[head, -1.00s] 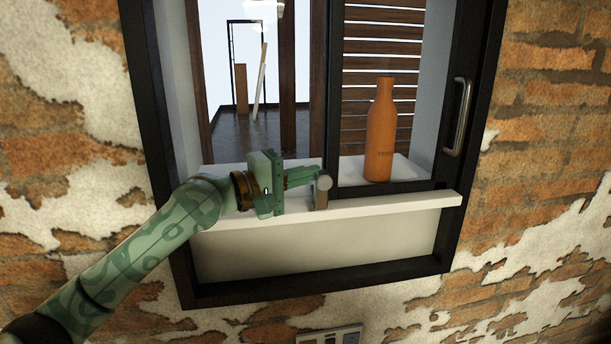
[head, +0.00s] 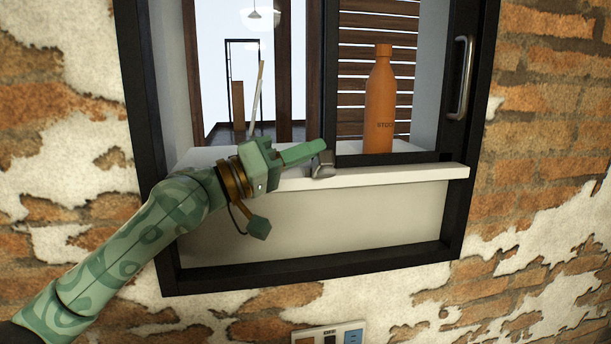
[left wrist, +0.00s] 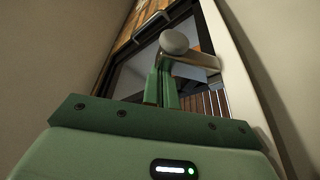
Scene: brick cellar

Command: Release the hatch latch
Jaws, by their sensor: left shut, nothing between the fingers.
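The hatch is a black-framed window (head: 452,220) in the brick wall, with a dark upright bar near its middle and a metal handle (head: 461,78) at the right. The latch (head: 323,168), a small grey metal piece with a rounded knob, sits on the white sill (head: 400,175) near the foot of the bar. In the left wrist view the latch knob (left wrist: 175,42) is just beyond my fingertips, with its arm reaching right. My left gripper (head: 318,147) is shut and empty, its tips at the knob; contact is unclear. My right gripper is out of view.
An orange bottle (head: 380,105) stands behind the sill, right of the bar. A switch panel (head: 330,335) is on the wall below the frame. Beyond the window are a room and a hanging lamp (head: 262,14). The sill right of the latch is clear.

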